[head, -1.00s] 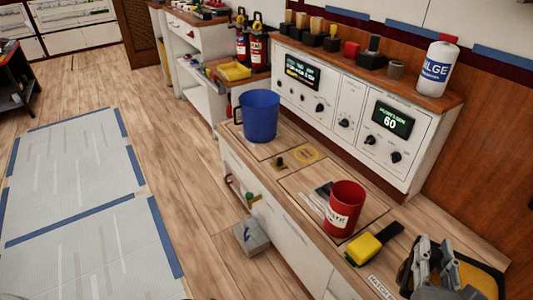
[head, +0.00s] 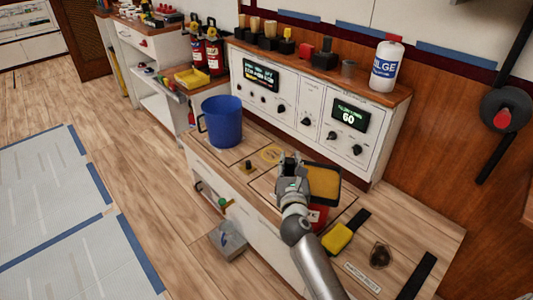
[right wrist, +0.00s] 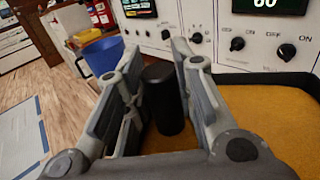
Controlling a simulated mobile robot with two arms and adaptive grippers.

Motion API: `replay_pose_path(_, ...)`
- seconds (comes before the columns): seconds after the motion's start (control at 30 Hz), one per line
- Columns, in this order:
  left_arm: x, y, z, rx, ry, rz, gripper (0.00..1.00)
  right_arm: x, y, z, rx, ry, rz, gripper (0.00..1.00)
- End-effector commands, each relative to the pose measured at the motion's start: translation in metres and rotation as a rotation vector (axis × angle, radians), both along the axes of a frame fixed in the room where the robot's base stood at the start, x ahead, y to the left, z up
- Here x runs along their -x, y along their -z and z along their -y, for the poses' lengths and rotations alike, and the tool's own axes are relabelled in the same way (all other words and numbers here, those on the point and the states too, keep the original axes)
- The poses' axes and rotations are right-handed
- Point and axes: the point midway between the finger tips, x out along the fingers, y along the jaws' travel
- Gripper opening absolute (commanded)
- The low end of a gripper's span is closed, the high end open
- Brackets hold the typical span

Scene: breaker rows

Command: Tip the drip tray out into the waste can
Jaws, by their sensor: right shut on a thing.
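The drip tray (head: 324,184) is a shallow dark-rimmed pan with an amber-yellow inside, above the counter. My right gripper (head: 292,165) is at its left side, shut on its upright black handle. In the right wrist view the black handle (right wrist: 165,98) stands between the fingers, with the amber tray surface (right wrist: 255,112) beyond. The red waste can (head: 317,214) stands on the counter beneath the tray, mostly hidden by the tray and my arm. I cannot tell how far the tray is tilted. My left gripper is out of view.
A blue bucket (head: 222,122) stands to the left on the counter (head: 445,222). The control panel (head: 300,100) rises behind. A grey box (head: 228,239) is on the floor.

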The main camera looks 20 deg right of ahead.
Motion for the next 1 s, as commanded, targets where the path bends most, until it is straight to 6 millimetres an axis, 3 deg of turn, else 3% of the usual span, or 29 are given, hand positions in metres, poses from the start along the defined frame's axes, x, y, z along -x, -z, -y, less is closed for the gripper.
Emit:
replay_pose_path(0.1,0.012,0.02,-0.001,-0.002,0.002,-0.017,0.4,-0.031,0.005,-0.005,-0.005,0.017,0.0,0.0)
replay_pose_path(0.4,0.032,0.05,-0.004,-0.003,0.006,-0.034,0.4,-0.068,0.023,-0.026,0.004,0.006,0.0,0.0)
replay_pose_path(0.67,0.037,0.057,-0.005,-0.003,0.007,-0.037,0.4,-0.077,0.027,-0.034,-0.009,-0.002,0.012,0.0)
replay_pose_path(1.0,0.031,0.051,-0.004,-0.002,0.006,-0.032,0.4,-0.07,0.005,-0.024,-0.141,-0.002,0.108,0.0)
